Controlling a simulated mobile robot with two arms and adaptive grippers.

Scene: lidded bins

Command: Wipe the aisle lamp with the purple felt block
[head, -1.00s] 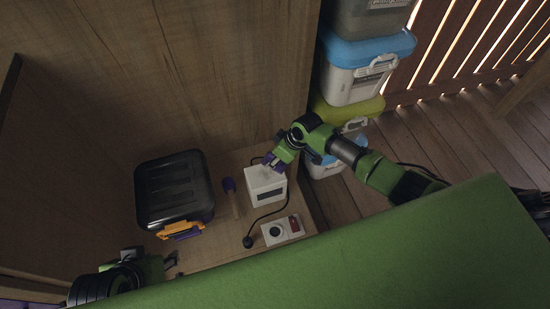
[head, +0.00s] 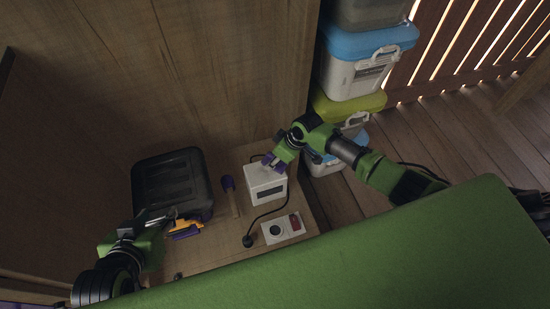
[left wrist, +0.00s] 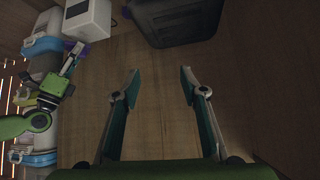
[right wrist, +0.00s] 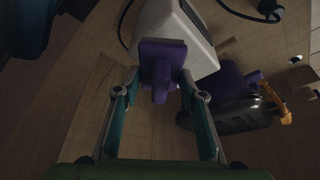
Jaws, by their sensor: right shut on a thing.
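A white box (head: 266,188) with a dark front panel, probably the aisle lamp, stands on the wooden surface; a black cord runs from it. My right gripper (head: 275,163) is shut on the purple felt block (right wrist: 163,58) by its handle. The block lies against the white box (right wrist: 195,38) in the right wrist view; I cannot tell how firmly it touches. In the head view the gripper hides part of the block. My left gripper (left wrist: 160,78) is open and empty, and in the head view it is near the black-lidded bin.
A purple-ended wooden-handled tool (head: 230,190) and a small white control box (head: 283,229) lie near the white box. Stacked lidded bins (head: 355,75) stand at the right beyond the panel.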

